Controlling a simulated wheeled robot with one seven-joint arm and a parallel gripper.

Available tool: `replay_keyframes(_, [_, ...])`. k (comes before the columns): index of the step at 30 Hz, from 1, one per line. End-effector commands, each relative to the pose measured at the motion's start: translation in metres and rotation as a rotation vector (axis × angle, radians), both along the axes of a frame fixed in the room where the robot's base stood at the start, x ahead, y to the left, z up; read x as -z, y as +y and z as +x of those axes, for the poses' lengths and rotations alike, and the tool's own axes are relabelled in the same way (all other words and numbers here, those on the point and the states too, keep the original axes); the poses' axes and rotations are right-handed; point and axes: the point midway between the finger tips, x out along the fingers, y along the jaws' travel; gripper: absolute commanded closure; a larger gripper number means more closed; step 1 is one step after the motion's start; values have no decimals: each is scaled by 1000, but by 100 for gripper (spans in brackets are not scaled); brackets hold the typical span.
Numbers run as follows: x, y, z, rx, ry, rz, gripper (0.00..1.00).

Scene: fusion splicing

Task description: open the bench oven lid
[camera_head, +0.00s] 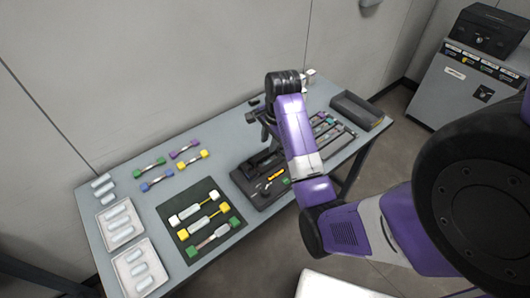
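A long dark grey box (357,110) lies at the right end of the bench and looks closed; it may be the bench oven, but I cannot tell for sure. A low black device (262,187) with a small yellow part sits at the bench's front middle, partly hidden by my arm. My gripper (258,121) is at the end of my purple arm, above the back middle of the bench, behind the black device and left of the grey box. It is small and dark here, and its fingers cannot be made out. Whether it touches anything cannot be told.
The grey bench (225,128) stands against the wall. A black rack (335,135) with coloured pieces lies beside my arm. A dark mat (175,207) holds several coloured-end pieces. White trays (112,240) hold white cylinders at left. A grey cabinet (440,100) stands on the floor at right.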

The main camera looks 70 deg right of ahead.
Motion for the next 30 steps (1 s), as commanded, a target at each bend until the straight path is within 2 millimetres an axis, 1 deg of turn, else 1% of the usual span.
replay_keyframes(6, [33,-2,5,-2,3,3,70])
replay_keyframes(12, [58,-6,9,-3,2,1,70])
replay_keyframes(17, [67,-7,11,-3,1,-1,70])
replay_keyframes(24, [68,-7,11,-4,0,-2,70])
replay_keyframes(25, [68,-7,11,-4,0,-2,72])
replay_keyframes(29, [68,-7,11,-4,0,-2,98])
replay_keyframes(30, [68,-7,11,-4,0,-2,100])
